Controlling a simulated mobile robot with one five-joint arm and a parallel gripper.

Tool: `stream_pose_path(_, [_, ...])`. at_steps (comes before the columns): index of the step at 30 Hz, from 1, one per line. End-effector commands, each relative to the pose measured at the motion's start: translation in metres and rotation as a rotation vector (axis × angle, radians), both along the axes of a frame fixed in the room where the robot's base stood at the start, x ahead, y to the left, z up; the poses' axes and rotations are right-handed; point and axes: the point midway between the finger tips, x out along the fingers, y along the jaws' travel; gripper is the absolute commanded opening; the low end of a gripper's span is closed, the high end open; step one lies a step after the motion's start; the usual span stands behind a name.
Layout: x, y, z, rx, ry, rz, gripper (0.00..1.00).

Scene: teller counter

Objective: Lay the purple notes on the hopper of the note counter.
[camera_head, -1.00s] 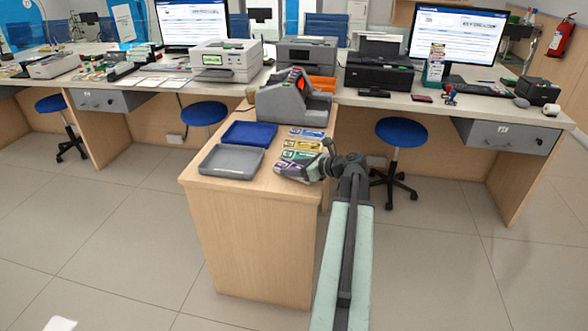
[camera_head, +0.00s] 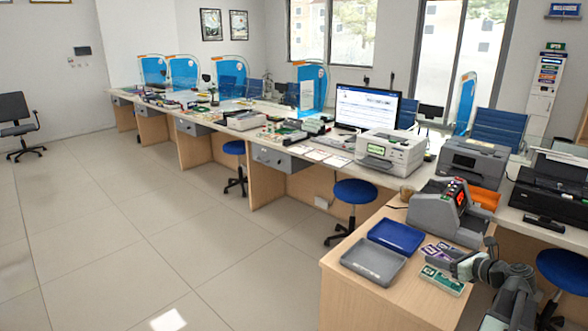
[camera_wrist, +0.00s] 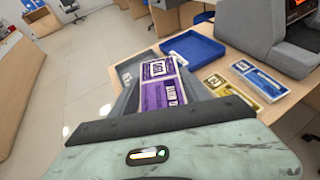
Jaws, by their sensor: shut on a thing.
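The purple notes (camera_wrist: 160,92) stick out flat from the front of my gripper (camera_wrist: 150,118) in the wrist view. My gripper is shut on their near end. In the head view the purple notes (camera_head: 436,250) show at the tip of my gripper (camera_head: 452,262), above the desk and in front of the note counter. The note counter (camera_head: 432,213) is a grey machine with a red display at the back of the desk. Its grey body (camera_wrist: 245,25) also shows at the upper right in the wrist view. The notes are apart from it.
A blue tray (camera_head: 396,236) and a grey tray (camera_head: 372,262) lie left of my gripper. Green notes (camera_head: 442,281) lie on the desk by my gripper. Yellow notes (camera_wrist: 228,92) and blue notes (camera_wrist: 262,82) lie at the right in the wrist view. Stools stand by the long counter.

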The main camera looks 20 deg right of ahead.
Motion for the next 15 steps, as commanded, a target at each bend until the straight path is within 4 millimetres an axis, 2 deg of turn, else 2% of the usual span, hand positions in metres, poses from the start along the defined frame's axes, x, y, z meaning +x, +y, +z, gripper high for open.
stream_pose_path(1, [0.0,0.0,0.033,0.0,0.0,0.0,0.04])
stream_pose_path(6, [0.0,0.0,0.083,0.0,0.0,0.0,0.04])
stream_pose_path(9, [0.0,0.0,0.095,0.0,0.0,0.0,0.04])
stream_pose_path(15, [0.0,0.0,0.091,0.0,0.0,0.0,0.04])
